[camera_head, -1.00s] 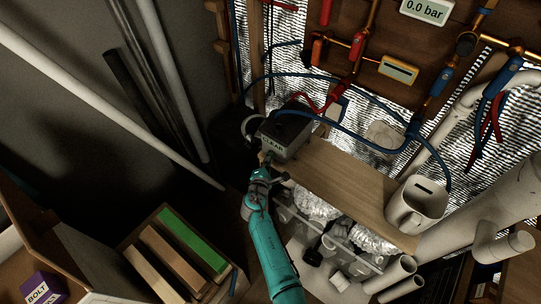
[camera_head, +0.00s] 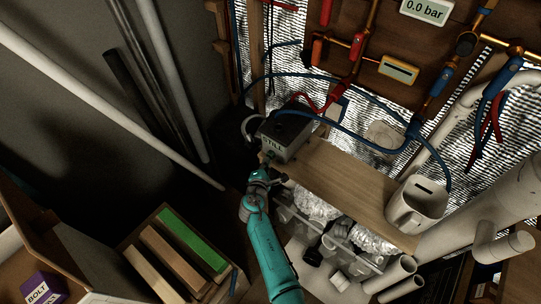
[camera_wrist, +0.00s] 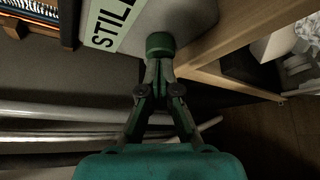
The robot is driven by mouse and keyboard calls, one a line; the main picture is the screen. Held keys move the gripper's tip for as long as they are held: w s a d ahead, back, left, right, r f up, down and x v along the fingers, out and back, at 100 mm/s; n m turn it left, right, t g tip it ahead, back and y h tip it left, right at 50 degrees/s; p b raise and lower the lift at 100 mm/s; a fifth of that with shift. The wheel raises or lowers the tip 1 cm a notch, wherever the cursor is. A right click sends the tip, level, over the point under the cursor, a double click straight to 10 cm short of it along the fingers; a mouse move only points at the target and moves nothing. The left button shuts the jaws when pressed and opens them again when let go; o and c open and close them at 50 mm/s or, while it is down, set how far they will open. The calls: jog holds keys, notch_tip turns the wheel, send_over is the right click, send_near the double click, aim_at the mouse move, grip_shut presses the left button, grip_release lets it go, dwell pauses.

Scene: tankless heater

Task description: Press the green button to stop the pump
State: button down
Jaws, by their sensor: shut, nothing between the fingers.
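The pump is a grey box (camera_head: 288,132) at the left end of the wooden shelf in the head view. Its front display (camera_head: 272,142) reads "STILL", and the display also shows in the wrist view (camera_wrist: 107,22). The round green button (camera_wrist: 160,43) sits on the pump's face beside the display. My gripper (camera_wrist: 160,68) is shut and empty, its fingertips right at the button in the wrist view. They look to touch it or nearly so; I cannot tell which. In the head view my gripper (camera_head: 265,166) is just in front of the pump and the button is hard to make out.
The wooden shelf (camera_head: 340,180) runs right from the pump to a white jug (camera_head: 417,203). Blue hose (camera_head: 350,132) and red hose (camera_head: 318,105) loop over the pump. A gauge (camera_head: 425,10) reads 0.0 bar. A clear bin (camera_head: 360,240) stands below the shelf.

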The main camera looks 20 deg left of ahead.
jog(key=shift+s+a, duration=0.2)
jog(key=shift+s, duration=0.5)
jog(key=shift+s+a, duration=0.2)
jog(key=shift+s, duration=0.45)
jog(key=shift+s+a, duration=0.2)
jog(key=shift+s, duration=0.5)
jog(key=v, duration=1.2)
jog(key=s+d+f+m+g, duration=0.1)
jog(key=s+d+f+m, duration=0.15)
jog(key=s+d, duration=0.45)
jog(key=s+d+f+m+g, duration=0.1)
jog(key=s+d+m, duration=0.25)
jog(key=d, duration=0.65)
jog(key=s+d+f+m+g, duration=0.1)
jog(key=s+d+f+m, duration=0.2)
jog(key=d, duration=0.6)
jog(key=s+d+r+m+t, duration=0.1)
jog(key=s+d+r+m, duration=0.7)
jog(key=s, duration=0.5)
jog(key=s+d+r+m+t+h, duration=0.1)
jog(key=s+r+m, duration=0.3)
jog(key=r, duration=0.4)
jog(key=s+d+r+m+t+h, duration=0.1)
jog(key=s+d+r+m, duration=0.3)
jog(key=r, duration=0.4)
jog(key=shift+s+r+m, duration=0.2)
jog(key=shift+s+m, duration=0.1)
jog(key=shift+m, duration=0.2)
